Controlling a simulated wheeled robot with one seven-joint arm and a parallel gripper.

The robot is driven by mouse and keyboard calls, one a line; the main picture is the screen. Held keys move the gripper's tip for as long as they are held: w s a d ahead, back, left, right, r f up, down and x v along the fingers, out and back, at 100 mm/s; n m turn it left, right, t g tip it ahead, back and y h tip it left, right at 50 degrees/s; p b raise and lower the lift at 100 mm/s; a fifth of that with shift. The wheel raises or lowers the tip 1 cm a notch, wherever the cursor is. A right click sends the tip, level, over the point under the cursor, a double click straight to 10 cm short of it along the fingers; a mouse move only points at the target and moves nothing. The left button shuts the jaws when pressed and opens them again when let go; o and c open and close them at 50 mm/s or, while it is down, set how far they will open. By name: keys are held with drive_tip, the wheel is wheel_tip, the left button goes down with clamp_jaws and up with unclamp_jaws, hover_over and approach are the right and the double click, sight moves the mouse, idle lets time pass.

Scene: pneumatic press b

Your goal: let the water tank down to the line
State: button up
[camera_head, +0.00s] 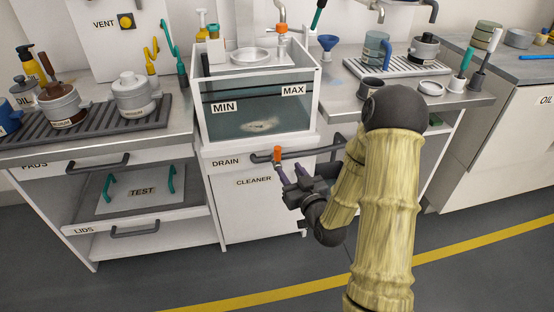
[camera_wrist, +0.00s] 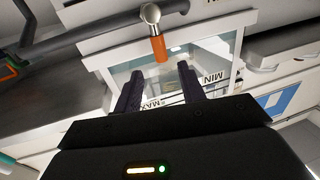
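The clear water tank (camera_head: 240,128) is set into the counter, with a MIN label (camera_head: 223,107) and a MAX label (camera_head: 293,90) on its front. A dark line runs across the front near the labels. Teal water shows inside; I cannot tell its exact level against the line. The orange drain handle (camera_head: 277,153) stands below the tank beside the DRAIN label (camera_head: 226,161). In the wrist view the orange handle (camera_wrist: 158,48) appears between and just beyond the fingertips. My gripper (camera_head: 290,172) is open and empty, its dark purple fingers (camera_wrist: 160,75) spread either side of the handle's line.
A CLEANER cabinet door (camera_head: 255,205) is below the tank. Bar handles (camera_head: 96,164) project from the drawers at left, and another bar runs beside the drain. Pots (camera_head: 132,96) stand on the left counter. The floor (camera_head: 150,275) in front is clear.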

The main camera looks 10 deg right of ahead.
sight(279, 154)
drive_tip(key=w, duration=0.3)
drive_tip(key=w+a+b, duration=0.1)
drive_tip(key=w, duration=0.2)
drive_tip(key=w+a, duration=0.1)
drive_tip(key=w, duration=0.2)
drive_tip(key=shift+w+b, duration=0.35)
drive_tip(key=shift+c, duration=0.4)
clamp_jaws()
